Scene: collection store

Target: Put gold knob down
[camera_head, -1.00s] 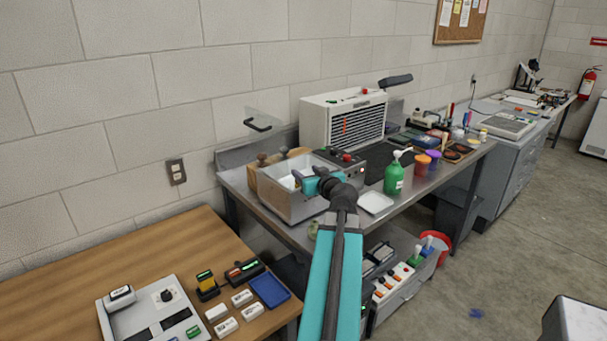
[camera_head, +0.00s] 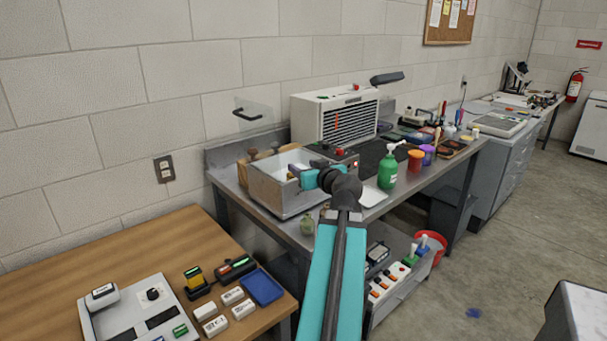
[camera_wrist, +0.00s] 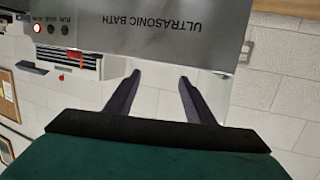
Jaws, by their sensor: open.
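My gripper (camera_wrist: 159,76) is open, with nothing between its two dark fingers in the wrist view. In the head view, its turquoise wrist is in front of the ultrasonic bath (camera_head: 284,205), a grey metal box on the steel bench, and hides part of it. The bath's lettered panel (camera_wrist: 150,28) appears upside down beyond the fingertips in the wrist view. A small olive-gold rounded thing (camera_head: 307,223) stands at the bench's front edge, below the bath; I cannot tell whether it is the gold knob. No other gold knob is clearly seen.
A green pump bottle (camera_head: 387,169), orange cup (camera_head: 415,160) and white tray (camera_head: 373,196) stand right of the bath. A wooden table (camera_head: 150,245) with small boxes and a blue tray (camera_head: 262,287) is at lower left. Open floor lies at right.

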